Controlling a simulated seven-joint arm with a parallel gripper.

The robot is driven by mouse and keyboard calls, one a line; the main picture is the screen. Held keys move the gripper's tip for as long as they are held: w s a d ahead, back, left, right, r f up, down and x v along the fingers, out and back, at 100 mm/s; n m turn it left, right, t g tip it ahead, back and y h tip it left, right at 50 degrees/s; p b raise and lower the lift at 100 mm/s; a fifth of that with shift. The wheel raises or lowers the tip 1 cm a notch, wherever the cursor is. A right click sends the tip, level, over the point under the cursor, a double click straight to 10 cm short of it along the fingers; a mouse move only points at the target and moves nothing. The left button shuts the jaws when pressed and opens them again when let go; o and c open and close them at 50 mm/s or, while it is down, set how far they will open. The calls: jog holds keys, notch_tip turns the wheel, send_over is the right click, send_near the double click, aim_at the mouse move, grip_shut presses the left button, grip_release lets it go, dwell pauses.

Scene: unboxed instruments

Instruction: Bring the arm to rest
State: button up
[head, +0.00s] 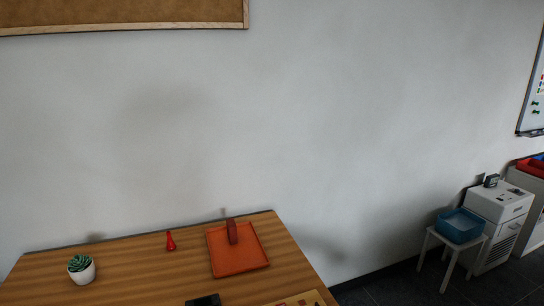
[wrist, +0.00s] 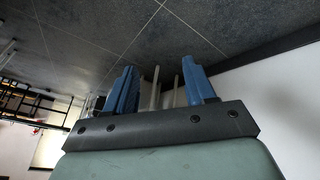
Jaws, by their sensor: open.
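My gripper (wrist: 159,70) shows only in the wrist view. Its two blue fingers stand apart, and I see nothing held between them. Behind the fingers are dark floor tiles and some thin pale upright bars, which seem to be further off. The head view does not show my arm or gripper, so I cannot tell from it where the gripper is over the room.
A wooden table (head: 130,260) holds an orange tray (head: 238,262) with a dark red item (head: 232,232), a red cone-shaped piece (head: 170,241) and a potted succulent (head: 82,270). A blue bin (head: 460,226) sits on a white stool (head: 446,262) beside a white cabinet (head: 500,206).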

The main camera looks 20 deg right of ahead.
jog(key=s+a+f+n, duration=0.1)
jog(key=s+a+f, duration=0.15)
jog(key=a, duration=0.45)
jog(key=s+a+f+n, duration=0.1)
jog(key=s+a+f, duration=0.1)
jog(key=a+f, duration=0.35)
jog(key=w+a+f+n+g+y, duration=0.1)
jog(key=a+f+g+y, duration=0.1)
jog(key=a, duration=1.3)
jog(key=a+f+n+g+y, duration=0.1)
jog(key=a+f+n+y, duration=0.15)
jog(key=a, duration=1.15)
jog(key=s+a+r+n+g, duration=0.1)
jog(key=s+a+g, duration=0.1)
jog(key=s+a, duration=0.2)
jog(key=s+a+r+g+y, duration=0.1)
jog(key=s+a, duration=0.3)
jog(key=a, duration=0.6)
jog(key=s+a+r+n+g, duration=0.1)
jog(key=s+a+g, duration=0.1)
jog(key=a, duration=0.5)
jog(key=shift+s+n+g, duration=0.3)
jog(key=shift+s+n, duration=0.05)
jog(key=shift+s, duration=0.55)
